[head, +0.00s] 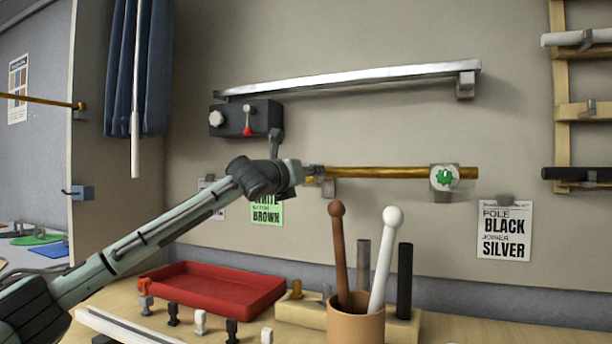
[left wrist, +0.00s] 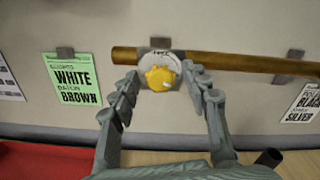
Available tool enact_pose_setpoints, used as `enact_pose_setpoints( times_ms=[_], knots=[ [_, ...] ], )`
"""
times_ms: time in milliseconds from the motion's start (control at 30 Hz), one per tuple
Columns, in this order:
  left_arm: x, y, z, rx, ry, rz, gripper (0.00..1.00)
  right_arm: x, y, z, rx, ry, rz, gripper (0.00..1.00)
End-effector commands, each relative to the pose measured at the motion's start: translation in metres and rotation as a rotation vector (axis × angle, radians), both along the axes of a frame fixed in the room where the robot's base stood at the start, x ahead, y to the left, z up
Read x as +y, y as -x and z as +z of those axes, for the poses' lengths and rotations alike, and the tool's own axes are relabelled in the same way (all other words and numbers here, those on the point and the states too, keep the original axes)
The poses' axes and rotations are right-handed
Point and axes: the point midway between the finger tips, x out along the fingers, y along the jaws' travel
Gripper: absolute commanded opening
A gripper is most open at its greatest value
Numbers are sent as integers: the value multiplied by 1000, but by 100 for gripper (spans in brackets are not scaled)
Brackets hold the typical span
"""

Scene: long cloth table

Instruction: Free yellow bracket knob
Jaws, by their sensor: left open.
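The yellow knob (left wrist: 160,78) sits on the front of a grey bracket (left wrist: 160,56) that holds a brass-coloured pole (left wrist: 225,63) on the wall. In the head view the pole (head: 385,173) runs right from my left gripper, and the yellow knob is hidden there. My left gripper (head: 312,172) is at the pole's left end. In the left wrist view the open fingers (left wrist: 162,74) stand on either side of the knob; I cannot tell whether they touch it. A green knob (head: 445,177) is on the bracket at the pole's right. My right gripper is not in view.
A silver rail (head: 350,79) and a dark box with a red-tipped lever (head: 248,125) are above. Below are a red tray (head: 215,286), small clips, a brown cup (head: 356,325) with upright sticks, and a black post (head: 404,280). Posters (head: 504,230) hang on the wall.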

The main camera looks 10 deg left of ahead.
Motion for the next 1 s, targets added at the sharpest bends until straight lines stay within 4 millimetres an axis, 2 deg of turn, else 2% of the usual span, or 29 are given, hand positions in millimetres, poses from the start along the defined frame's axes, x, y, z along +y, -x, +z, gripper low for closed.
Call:
enact_pose_setpoints(
  times_ms=[67, 400, 767, 1000],
  knots=[
    [0, 0, 0, 0, 0, 0, 44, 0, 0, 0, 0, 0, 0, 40],
    [0, 0, 0, 0, 1, 0, 1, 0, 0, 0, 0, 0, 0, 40],
    [0, 0, 0, 8, 42, 0, 0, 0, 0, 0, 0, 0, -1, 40],
    [1, 0, -1, 37, 182, 1, 0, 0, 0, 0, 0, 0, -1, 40]
  ],
)
